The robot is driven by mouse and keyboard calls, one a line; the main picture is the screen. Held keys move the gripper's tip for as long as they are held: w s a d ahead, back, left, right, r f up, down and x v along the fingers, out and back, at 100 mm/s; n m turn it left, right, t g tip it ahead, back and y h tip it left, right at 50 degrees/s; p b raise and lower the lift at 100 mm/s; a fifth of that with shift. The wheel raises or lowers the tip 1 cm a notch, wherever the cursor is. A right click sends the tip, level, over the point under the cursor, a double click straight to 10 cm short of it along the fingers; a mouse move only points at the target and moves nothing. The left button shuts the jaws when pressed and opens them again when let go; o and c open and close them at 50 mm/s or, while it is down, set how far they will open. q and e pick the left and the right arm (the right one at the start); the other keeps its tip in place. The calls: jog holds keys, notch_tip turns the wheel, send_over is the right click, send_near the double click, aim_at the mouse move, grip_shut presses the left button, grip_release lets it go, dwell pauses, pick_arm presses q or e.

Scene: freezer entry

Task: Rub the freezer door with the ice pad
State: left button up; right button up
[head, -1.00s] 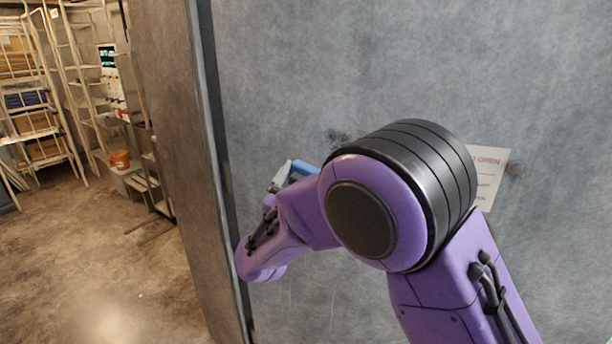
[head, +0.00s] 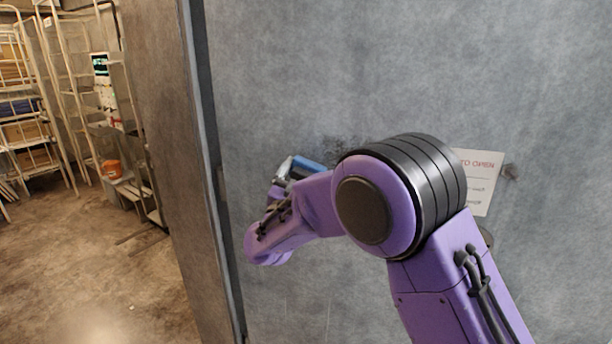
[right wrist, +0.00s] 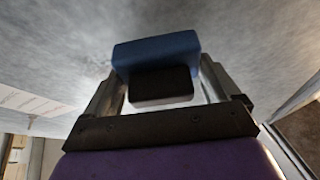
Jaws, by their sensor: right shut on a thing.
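The freezer door (head: 300,60) is a large grey, mottled upright surface filling the middle and right of the head view. A dark smudgy patch (head: 345,147) shows on it, just above my right arm. The ice pad (head: 308,164) is a blue block, partly hidden behind my arm in the head view. In the right wrist view the blue pad (right wrist: 155,50) sits between the fingers, close to the grey door. My right gripper (head: 284,168) is shut on the pad. Whether the pad touches the door I cannot tell. My left gripper is out of view.
The door's dark edge (head: 205,150) runs down the left. Shelving racks (head: 75,90) and an orange bucket (head: 111,169) stand far left, with open floor before them.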

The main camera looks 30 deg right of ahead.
jog(key=shift+w+d, duration=0.55)
jog(key=shift+d, duration=0.1)
dwell(0.4)
jog(key=shift+s, duration=0.1)
jog(key=shift+s+d, duration=1.1)
jog(key=shift+s, duration=0.25)
